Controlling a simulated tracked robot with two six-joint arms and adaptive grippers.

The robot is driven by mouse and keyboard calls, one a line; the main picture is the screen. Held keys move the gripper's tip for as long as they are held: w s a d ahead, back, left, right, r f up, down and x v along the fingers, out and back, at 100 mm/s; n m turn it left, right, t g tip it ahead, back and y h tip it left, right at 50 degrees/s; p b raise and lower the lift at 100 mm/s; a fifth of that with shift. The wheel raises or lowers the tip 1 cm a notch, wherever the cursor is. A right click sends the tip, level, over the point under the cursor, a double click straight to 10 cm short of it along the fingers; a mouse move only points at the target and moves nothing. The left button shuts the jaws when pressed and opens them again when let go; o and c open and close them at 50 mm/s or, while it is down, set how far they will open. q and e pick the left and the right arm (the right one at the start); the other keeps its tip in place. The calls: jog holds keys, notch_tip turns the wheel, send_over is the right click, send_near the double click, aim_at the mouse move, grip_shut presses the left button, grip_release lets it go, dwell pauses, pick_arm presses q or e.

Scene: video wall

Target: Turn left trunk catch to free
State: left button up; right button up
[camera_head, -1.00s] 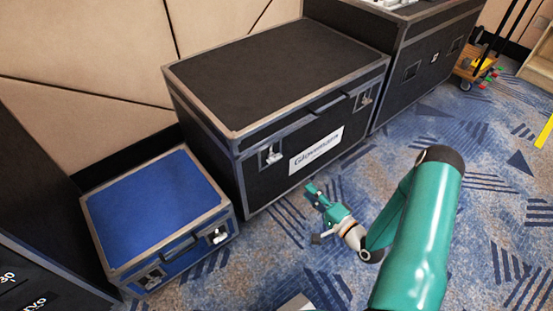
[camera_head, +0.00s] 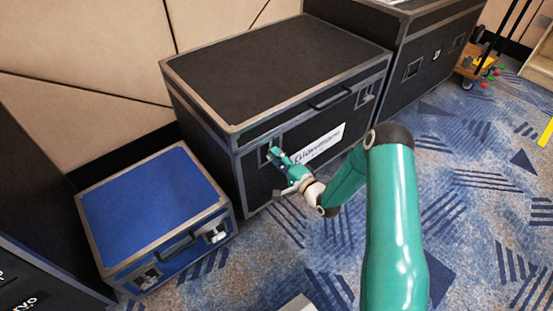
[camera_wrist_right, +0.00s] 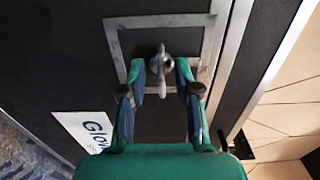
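The trunk (camera_head: 215,135) is a black case with grey metal edges, standing closed on the carpet. Its left catch (camera_wrist_right: 161,72) is a small metal wing knob in a recessed square plate (camera_head: 264,158). In the right wrist view the wing lies roughly upright in the picture. My right gripper (camera_wrist_right: 162,78) is open, with one fingertip on each side of the knob; I cannot tell whether they touch it. In the head view my right gripper (camera_head: 275,156) covers part of the catch. The trunk's right catch (camera_head: 365,95) is farther along the front. My left gripper is not in view.
A small blue case (camera_head: 150,205) stands left of the trunk, and another black case (camera_head: 430,60) adjoins its right. A handle (camera_head: 330,98) and a white label (camera_head: 325,142) are on the trunk's front. Patterned carpet (camera_head: 460,220) lies free at the right.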

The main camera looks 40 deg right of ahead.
jog(key=shift+w, duration=0.15)
jog(key=shift+c, duration=0.3)
grip_shut()
jog(key=shift+n, duration=0.4)
jog(key=shift+a+r+n+b, duration=0.1)
jog(key=shift+n+b, duration=2.5)
jog(key=shift+n, duration=1.7)
jog(key=shift+r+n+b, duration=0.1)
jog(key=shift+n+b, duration=2.45)
jog(key=shift+n, duration=1.75)
